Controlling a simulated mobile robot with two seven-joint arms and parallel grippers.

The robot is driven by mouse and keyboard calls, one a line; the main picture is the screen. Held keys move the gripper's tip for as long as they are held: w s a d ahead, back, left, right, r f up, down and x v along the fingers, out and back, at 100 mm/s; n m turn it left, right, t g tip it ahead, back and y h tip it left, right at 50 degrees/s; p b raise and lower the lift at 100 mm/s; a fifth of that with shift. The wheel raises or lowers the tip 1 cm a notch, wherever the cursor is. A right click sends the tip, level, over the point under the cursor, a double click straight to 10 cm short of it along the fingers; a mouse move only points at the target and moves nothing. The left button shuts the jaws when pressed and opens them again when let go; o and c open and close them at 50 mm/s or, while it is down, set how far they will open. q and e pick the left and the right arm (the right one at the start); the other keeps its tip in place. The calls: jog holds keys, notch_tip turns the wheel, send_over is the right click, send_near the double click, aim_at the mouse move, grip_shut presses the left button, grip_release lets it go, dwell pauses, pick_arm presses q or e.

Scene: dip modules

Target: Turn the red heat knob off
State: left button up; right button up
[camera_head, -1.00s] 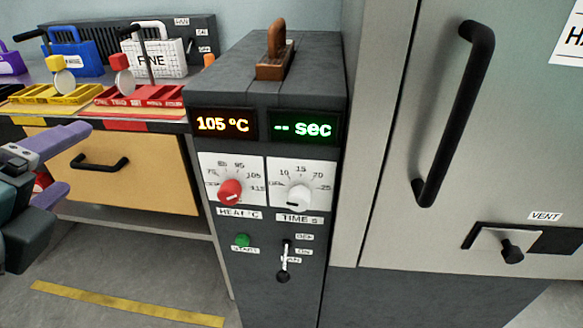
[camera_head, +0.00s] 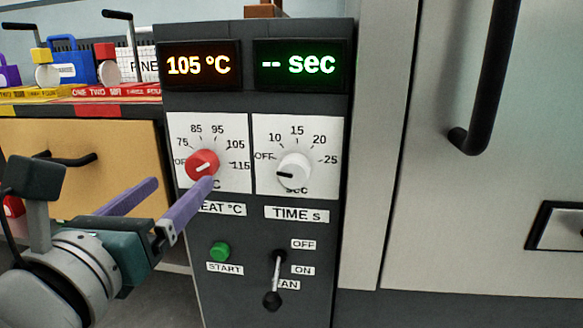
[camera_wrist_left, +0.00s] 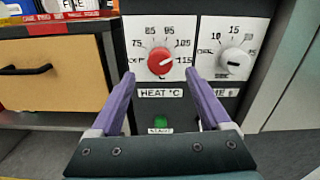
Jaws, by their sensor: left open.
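The red heat knob (camera_head: 202,165) sits on a white dial plate marked from OFF up to 115. Its white pointer line aims up and right, near the 105 side, and the display (camera_head: 199,65) above reads 105 °C. The knob also shows ahead of the fingers in the left wrist view (camera_wrist_left: 160,61). My left gripper (camera_head: 178,188) is open and empty, with its purple fingers spread wide. In the left wrist view the fingers (camera_wrist_left: 160,80) point at the panel, one on each side below the knob, and the knob lies between their lines. I cannot tell any contact.
The white time knob (camera_head: 294,170) is just right of the heat knob, under a green display showing dashes. A green start button (camera_head: 220,252) and a lever switch (camera_head: 275,280) are below. A drawer handle (camera_head: 66,159) is at left, a large door handle (camera_head: 484,85) at right.

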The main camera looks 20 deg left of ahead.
aim_at(197, 167)
pick_arm(q)
jog(key=x, duration=0.6)
jog(key=shift+w+a+b, duration=0.1)
jog(key=shift+w+b, duration=0.1)
jog(key=shift+b, duration=0.1)
jog(key=shift+c, duration=0.2)
grip_shut()
